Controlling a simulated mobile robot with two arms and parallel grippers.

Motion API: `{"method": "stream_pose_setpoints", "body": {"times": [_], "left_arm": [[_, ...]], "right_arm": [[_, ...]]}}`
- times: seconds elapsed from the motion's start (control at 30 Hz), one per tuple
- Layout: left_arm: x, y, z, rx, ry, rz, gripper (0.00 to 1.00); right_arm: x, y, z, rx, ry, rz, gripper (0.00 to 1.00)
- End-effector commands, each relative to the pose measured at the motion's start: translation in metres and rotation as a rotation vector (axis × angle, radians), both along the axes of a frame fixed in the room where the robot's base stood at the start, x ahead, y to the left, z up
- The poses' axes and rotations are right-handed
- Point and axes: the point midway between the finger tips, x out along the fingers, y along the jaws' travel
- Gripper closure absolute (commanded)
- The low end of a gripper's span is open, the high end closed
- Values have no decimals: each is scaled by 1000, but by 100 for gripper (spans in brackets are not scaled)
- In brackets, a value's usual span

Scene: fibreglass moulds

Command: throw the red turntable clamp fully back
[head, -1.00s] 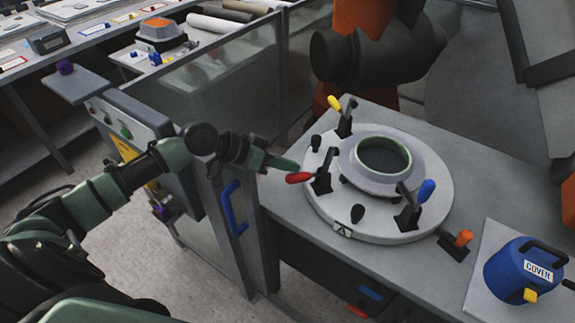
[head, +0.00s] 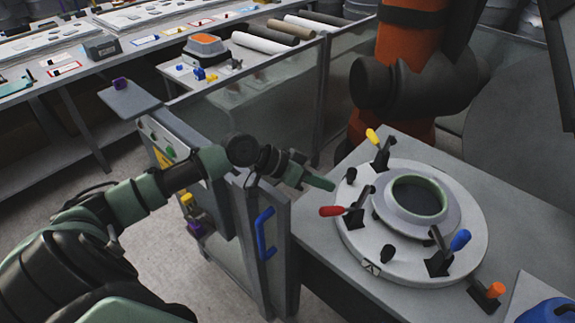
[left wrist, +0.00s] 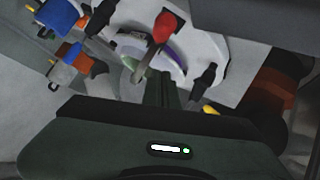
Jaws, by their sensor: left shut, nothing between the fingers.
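The red clamp (head: 332,210) is on the left side of the round white turntable (head: 361,248). Its red handle points left, out over the turntable's edge, with its black bracket toward the hub. My left gripper (head: 331,186) is shut and empty, its fingertips just behind the red handle in the head view, with a small gap showing. In the left wrist view the red handle (left wrist: 164,27) lies beyond the fingers (left wrist: 167,92); whether they touch cannot be told. A yellow clamp (head: 374,137) and a blue clamp (head: 460,240) also stand on the turntable. My right gripper is out of view.
An orange-handled clamp (head: 495,290) stands on the bench (head: 320,233) at the front right. A blue cover (head: 543,311) is at the lower right edge. An orange robot arm (head: 408,45) rises behind the turntable.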

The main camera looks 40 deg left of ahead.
Motion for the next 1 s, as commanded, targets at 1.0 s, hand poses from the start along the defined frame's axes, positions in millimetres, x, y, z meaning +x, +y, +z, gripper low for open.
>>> {"method": "stream_pose_setpoints", "body": {"times": [1.0], "left_arm": [[-58,68,35,3,-5,1,100]], "right_arm": [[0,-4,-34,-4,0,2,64]]}}
